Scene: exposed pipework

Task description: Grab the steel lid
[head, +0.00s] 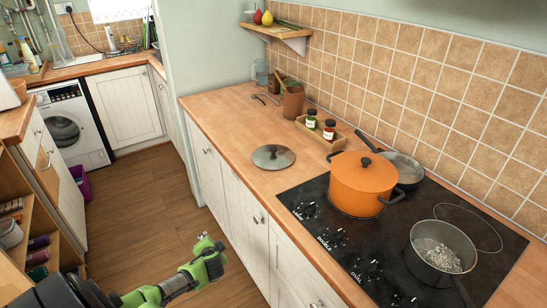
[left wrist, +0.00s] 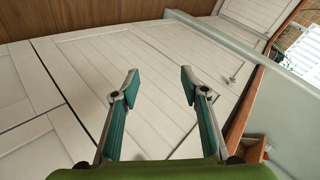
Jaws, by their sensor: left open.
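The steel lid (head: 272,157) lies flat on the wooden counter, left of the hob in the head view. It is a round grey disc with a dark knob in its middle. My left gripper (head: 212,246) is in front of the cabinets, over the floor, lower than the counter and apart from the lid. In the left wrist view my left gripper (left wrist: 159,82) has its two fingers spread with nothing between them. That view faces pale cabinet doors and does not show the lid. My right gripper is not in view.
An orange pot (head: 362,183) stands on the black hob (head: 325,222), with a frying pan (head: 405,170) behind and a grey saucepan (head: 440,252) to the right. A wooden tray (head: 318,132) holds two jars. Bare counter surrounds the lid. The counter edge separates my gripper from it.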

